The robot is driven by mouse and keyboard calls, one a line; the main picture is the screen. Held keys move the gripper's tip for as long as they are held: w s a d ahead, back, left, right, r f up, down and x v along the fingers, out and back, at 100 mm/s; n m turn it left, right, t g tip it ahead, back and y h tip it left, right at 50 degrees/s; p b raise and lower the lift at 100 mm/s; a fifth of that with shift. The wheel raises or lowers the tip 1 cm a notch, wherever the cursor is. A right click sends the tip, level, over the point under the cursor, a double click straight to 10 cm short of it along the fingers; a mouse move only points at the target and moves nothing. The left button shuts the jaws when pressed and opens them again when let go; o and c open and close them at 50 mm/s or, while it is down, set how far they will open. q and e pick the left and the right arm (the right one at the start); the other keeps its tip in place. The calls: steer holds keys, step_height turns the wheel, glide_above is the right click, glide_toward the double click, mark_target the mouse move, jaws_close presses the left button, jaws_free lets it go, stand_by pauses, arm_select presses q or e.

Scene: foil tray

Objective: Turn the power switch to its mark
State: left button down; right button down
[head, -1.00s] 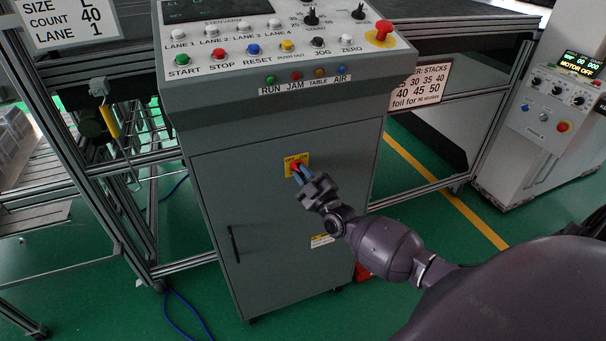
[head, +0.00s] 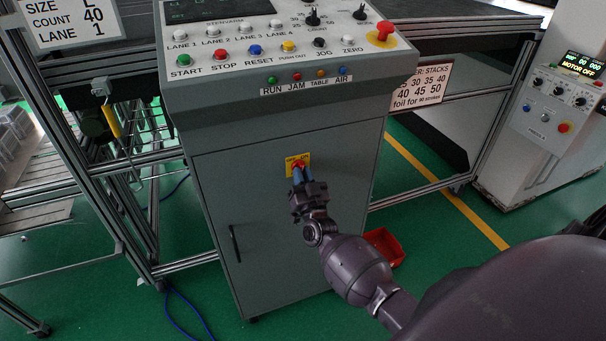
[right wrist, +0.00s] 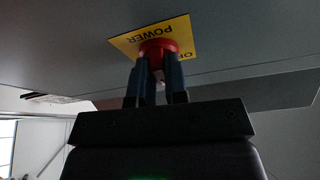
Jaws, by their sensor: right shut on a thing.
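The power switch (head: 297,164) is a red knob on a yellow plate (head: 304,159) on the front of the grey cabinet, below the control panel. In the right wrist view the red knob (right wrist: 158,48) stands before the yellow plate (right wrist: 124,42), which reads POWER; part of its other lettering is hidden. My right gripper (head: 303,174) is shut on the knob, with its blue fingers on either side. The fingers (right wrist: 157,80) also show in the right wrist view. They hide much of the knob, so its exact pointing and the mark cannot be made out. My left gripper is not in view.
The control panel (head: 222,73) with several buttons and a red stop knob (head: 382,31) overhangs the cabinet door (head: 265,230). A red bin (head: 384,248) lies on the green floor at the cabinet's right. Metal frames (head: 150,215) stand on both sides.

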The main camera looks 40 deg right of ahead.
steer(key=m+g+h, duration=0.1)
steer(key=m, duration=0.2)
steer(key=m+g+h+p, duration=0.1)
steer(key=m, duration=0.2)
steer(key=m+g+h+p, duration=0.1)
steer(key=m+h, duration=0.1)
steer(key=m, duration=0.1)
steer(key=shift+a+r+m, duration=0.1)
steer(key=shift+a+m, duration=0.1)
steer(key=shift+m, duration=0.2)
steer(key=c, duration=1.1)
jaws_free()
steer(key=shift+c, duration=0.2)
